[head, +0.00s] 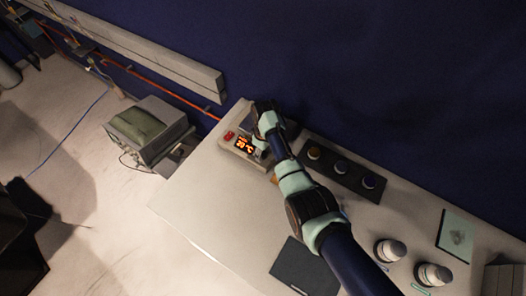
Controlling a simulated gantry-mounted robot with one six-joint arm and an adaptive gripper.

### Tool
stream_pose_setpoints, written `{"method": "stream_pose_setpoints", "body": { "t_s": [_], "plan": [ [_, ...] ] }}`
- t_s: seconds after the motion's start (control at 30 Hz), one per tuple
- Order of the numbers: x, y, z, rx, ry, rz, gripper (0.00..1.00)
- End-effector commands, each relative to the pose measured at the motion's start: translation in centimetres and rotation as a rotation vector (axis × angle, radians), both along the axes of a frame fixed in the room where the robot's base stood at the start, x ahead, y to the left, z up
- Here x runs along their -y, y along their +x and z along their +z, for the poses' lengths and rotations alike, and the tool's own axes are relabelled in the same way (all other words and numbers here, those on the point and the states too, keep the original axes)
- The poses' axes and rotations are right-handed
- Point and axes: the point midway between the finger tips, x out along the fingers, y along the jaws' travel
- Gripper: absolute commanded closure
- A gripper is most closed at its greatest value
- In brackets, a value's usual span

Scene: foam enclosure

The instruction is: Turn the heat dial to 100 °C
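The heater unit (232,152) is a pale box at the far left end of the white table. Its front carries a red switch (229,135) and a lit orange display (244,146). The display shows a two-digit number with °C, perhaps 20 or 30; it is too small to read surely. My gripper (262,143) is at the right part of the unit, just right of the display. The heat dial is not clearly visible and seems hidden behind my gripper and wrist. I cannot tell whether the fingers are open or touch the dial.
Right of my arm stands a dark rack (343,171) with several round caps. Two white-capped bottles (390,250) and a light green square (457,234) are at the right. A dark mat (305,268) lies at the front. A grey machine (150,128) stands left of the table (205,205).

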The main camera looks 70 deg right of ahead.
Motion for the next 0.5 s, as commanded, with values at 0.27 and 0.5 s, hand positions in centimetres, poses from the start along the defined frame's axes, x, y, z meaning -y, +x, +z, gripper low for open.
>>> {"method": "stream_pose_setpoints", "body": {
  "t_s": [0.27,0.5],
  "plan": [
    [0.0,0.0,0.01,0.0,0.0,0.0,1.0],
    [-0.01,-0.01,0.08,0.0,0.0,-0.026,1.0]
  ]
}}
